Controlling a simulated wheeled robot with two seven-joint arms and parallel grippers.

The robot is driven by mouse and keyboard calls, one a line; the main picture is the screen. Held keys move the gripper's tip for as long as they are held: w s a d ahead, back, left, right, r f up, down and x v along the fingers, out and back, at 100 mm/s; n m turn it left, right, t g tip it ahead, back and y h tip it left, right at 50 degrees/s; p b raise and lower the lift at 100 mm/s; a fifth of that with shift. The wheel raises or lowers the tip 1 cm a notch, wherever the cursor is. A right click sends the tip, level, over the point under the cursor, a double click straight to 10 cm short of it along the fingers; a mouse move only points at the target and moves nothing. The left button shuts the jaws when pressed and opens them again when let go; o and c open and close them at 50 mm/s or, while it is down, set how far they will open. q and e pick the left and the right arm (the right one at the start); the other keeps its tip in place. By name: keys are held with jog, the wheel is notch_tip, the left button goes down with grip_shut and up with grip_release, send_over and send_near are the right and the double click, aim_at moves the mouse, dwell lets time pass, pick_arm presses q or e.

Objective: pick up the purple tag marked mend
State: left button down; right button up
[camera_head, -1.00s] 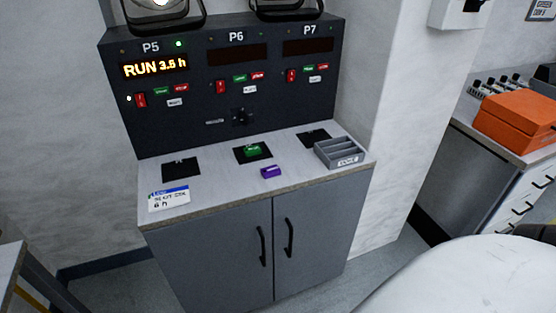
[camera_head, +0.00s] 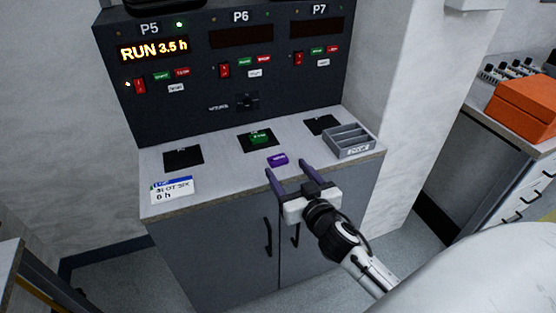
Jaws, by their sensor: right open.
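The purple tag (camera_head: 277,159) lies flat on the light grey counter (camera_head: 222,180), near its front edge and just in front of the middle black square. The marking on it is too small to read. My right gripper (camera_head: 287,170) reaches in from the lower right. Its two dark fingers are open and empty, and in the picture the tag shows just beyond and between their tips. I cannot tell the height of the fingers above the counter. My left gripper is not in view.
A green tag (camera_head: 260,137) lies on the middle black square (camera_head: 245,143). A grey slotted tray (camera_head: 350,143) stands to the right. A white and blue card (camera_head: 172,190) is at the front left. The dark panel (camera_head: 200,95) rises behind. An orange box (camera_head: 525,108) sits on another counter.

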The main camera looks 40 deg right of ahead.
aim_at(278, 158)
jog(key=x, duration=0.6)
jog(key=shift+s+f, duration=0.1)
jog(key=shift+f, duration=0.15)
jog(key=c, duration=1.1)
jog(key=shift+c, duration=0.2)
